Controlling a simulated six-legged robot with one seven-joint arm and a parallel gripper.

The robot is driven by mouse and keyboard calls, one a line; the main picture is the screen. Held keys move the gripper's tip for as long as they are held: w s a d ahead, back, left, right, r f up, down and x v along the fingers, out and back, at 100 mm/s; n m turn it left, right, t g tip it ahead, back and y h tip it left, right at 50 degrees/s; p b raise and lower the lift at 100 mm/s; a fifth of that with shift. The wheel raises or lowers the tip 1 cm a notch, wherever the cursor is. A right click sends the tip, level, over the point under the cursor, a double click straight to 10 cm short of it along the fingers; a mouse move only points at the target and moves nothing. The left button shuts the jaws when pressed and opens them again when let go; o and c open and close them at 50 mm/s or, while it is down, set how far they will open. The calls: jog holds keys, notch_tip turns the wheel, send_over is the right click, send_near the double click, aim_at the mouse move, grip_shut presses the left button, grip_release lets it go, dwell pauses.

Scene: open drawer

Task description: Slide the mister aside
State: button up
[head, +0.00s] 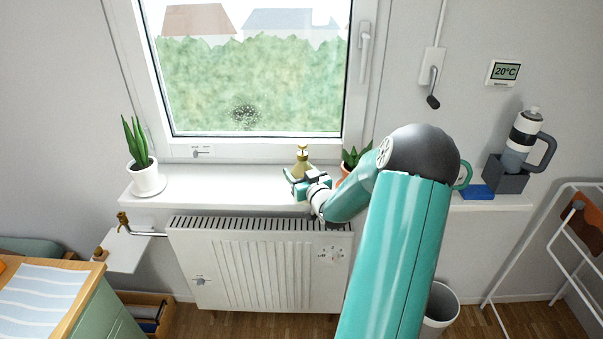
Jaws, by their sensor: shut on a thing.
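The mister (303,158), a small brass-coloured bottle with a spray top, stands on the white windowsill (225,186) below the window. My gripper (296,180) is at the mister's lower body and is shut on it. The jaws and my wrist hide the mister's base, so I cannot tell whether it touches the sill.
A white-potted plant (147,176) stands on the sill at the left. Close right of the mister, an orange-potted plant (347,169) is partly hidden by my arm. The sill between the white pot and my gripper is clear. A radiator (255,265) is below.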

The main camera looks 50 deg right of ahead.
jog(key=o, duration=1.5)
jog(key=shift+w, duration=0.1)
jog(key=v, duration=1.4)
jog(key=shift+w, duration=0.1)
